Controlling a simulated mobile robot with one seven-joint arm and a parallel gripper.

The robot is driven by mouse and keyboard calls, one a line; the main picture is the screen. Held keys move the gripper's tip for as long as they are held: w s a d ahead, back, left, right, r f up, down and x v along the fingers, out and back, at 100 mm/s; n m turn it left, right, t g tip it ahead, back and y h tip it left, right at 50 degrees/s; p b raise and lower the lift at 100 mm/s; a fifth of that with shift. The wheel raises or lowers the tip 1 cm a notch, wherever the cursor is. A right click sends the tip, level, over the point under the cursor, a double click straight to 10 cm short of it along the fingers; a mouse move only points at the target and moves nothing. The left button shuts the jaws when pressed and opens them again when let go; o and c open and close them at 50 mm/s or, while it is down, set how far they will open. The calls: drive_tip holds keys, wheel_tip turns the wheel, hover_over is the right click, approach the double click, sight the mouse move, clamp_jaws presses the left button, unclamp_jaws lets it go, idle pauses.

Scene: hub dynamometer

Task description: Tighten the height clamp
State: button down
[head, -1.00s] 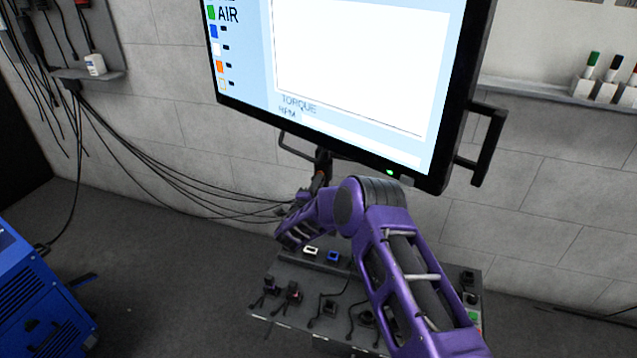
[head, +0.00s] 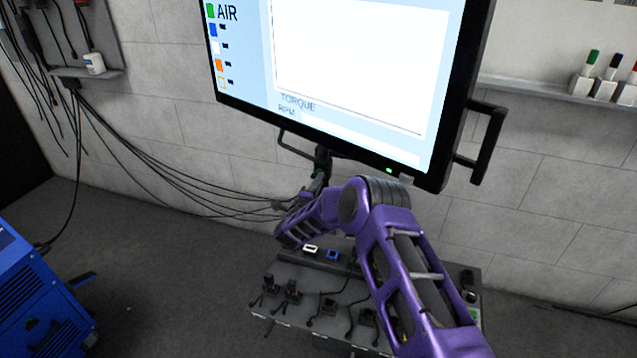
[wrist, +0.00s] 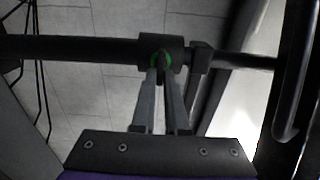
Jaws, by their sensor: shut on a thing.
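The height clamp (wrist: 148,45) is a dark collar around the monitor's post (wrist: 75,48), which runs sideways across the wrist view. A small dark knob with a green ring (wrist: 166,58) sits on the clamp. My gripper (wrist: 162,76) is shut on this knob, one finger on each side. In the head view the post (head: 322,160) shows below the monitor (head: 340,60). My purple arm reaches to it there and hides most of the gripper and knob.
A dark bench top (head: 300,272) with several small plugs and cables lies below my arm. Black cables hang along the block wall at left. A blue machine (head: 40,290) stands at lower left. A monitor handle (head: 485,145) sticks out at right.

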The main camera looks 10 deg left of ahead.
drive_tip(key=c, duration=0.9)
unclamp_jaws()
drive_tip(key=shift+c, duration=0.2)
drive_tip(key=s+a+p, duration=0.1)
drive_tip(key=s+a, duration=0.2)
drive_tip(key=s, duration=1.4)
drive_tip(key=shift+a+p, duration=0.2)
drive_tip(key=shift+p, duration=0.2)
drive_tip(key=shift+s, duration=0.1)
